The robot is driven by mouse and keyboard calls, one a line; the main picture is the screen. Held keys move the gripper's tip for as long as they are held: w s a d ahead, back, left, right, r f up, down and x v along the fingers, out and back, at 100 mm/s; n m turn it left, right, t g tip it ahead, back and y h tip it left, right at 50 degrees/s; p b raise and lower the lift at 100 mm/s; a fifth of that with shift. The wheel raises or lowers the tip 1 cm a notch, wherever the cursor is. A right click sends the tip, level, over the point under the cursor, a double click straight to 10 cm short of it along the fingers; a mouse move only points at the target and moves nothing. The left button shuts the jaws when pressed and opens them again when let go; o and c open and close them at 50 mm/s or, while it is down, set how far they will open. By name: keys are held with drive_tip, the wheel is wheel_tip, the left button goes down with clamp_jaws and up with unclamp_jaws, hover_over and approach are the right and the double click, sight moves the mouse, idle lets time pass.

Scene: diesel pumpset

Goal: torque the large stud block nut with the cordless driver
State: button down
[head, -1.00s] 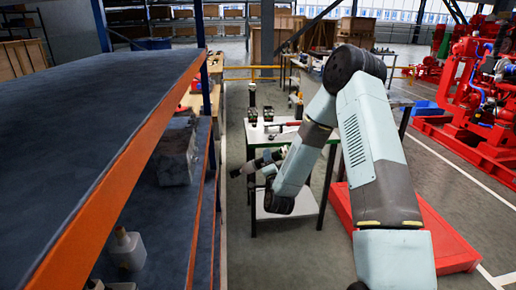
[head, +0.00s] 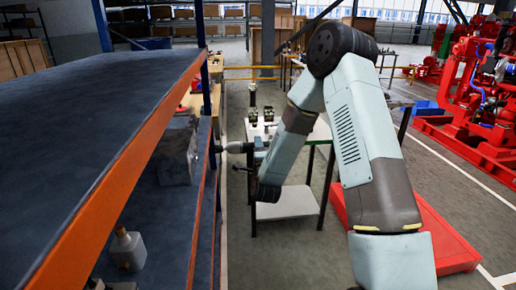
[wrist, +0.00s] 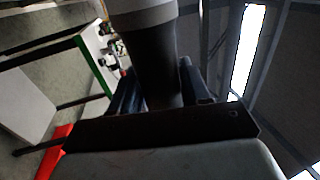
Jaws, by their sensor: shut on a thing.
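My gripper (head: 258,158) is shut on the cordless driver (head: 236,147), which it holds level in mid-air between the bench and the shelf rack. The driver's thin nose points left and ends by the rack's upright post; I cannot tell whether it touches anything. In the wrist view the driver's dark grip (wrist: 155,65) sits between the two fingers. A large grey block (head: 176,155), which looks like the stud block, rests on the lower shelf just left of the nose. Its nut cannot be made out.
The blue-topped rack (head: 110,100) with orange beams fills the left, and a bottle (head: 127,250) stands on its lower shelf. A light bench (head: 290,203) with small parts on top stands behind my arm. A red platform (head: 400,235) and red pumpsets (head: 475,95) are to the right.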

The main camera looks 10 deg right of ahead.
sight(241, 151)
drive_tip(key=shift+a, duration=2.35)
drive_tip(key=shift+a+r, duration=0.15)
drive_tip(key=shift+a, duration=0.9)
idle(2.9)
drive_tip(key=shift+d, duration=0.2)
drive_tip(key=shift+d, duration=2.6)
